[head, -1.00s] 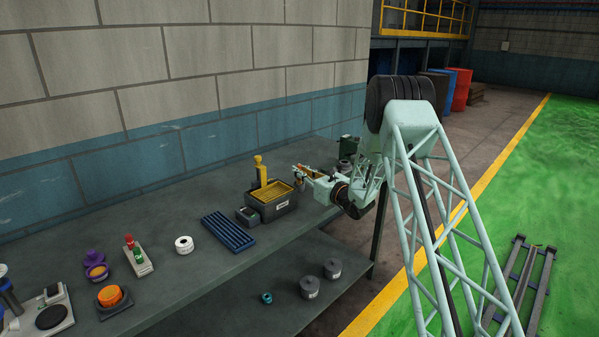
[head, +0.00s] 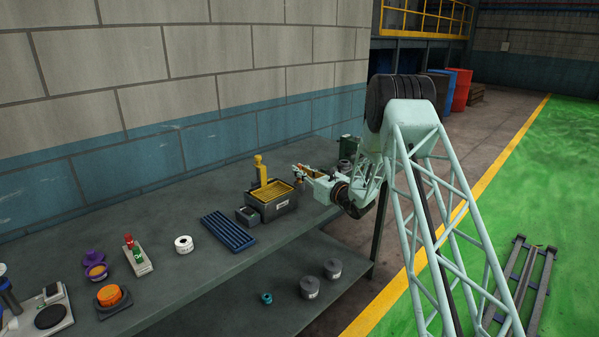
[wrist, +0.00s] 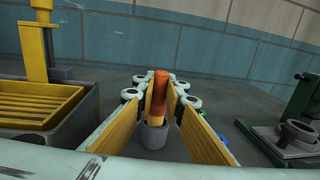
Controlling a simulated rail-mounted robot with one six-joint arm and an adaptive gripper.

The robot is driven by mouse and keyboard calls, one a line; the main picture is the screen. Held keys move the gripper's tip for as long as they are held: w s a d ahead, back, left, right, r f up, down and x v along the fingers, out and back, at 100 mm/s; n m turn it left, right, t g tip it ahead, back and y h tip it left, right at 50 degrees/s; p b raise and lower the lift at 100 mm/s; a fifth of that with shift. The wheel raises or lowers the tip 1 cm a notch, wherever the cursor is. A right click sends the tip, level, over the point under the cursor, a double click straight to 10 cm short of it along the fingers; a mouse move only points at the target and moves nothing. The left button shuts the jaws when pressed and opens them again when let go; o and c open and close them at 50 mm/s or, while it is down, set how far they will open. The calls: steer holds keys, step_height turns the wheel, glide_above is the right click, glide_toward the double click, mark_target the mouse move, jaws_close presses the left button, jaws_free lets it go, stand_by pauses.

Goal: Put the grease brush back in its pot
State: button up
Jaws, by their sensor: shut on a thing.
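The grease brush (wrist: 160,88) has a red-orange handle and a yellow lower part. It stands roughly upright between the yellow-padded fingers of my gripper (wrist: 160,92), which is shut on it. A small grey pot (wrist: 153,137) is directly below the brush in the wrist view. The brush's lower end overlaps the pot's mouth, and I cannot tell how deep it reaches inside. In the head view my gripper (head: 302,173) is over the far end of the bench, right of the yellow-grated box. The brush and pot are too small there to make out clearly.
The dark box with a yellow grate (head: 271,200) and yellow post (wrist: 36,45) stands left of my gripper. A dark green stand (wrist: 305,112) with a grey cylinder is at the right. The wall is behind. A blue ribbed tray (head: 228,231) lies farther left on the bench.

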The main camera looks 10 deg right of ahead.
steer(key=shift+f+b, duration=1.05)
steer(key=shift+f, duration=0.35)
stand_by(3.2)
steer(key=o, duration=0.8)
steer(key=shift+o, duration=0.2)
steer(key=shift+s, duration=0.1)
steer(key=shift+v, duration=5.95)
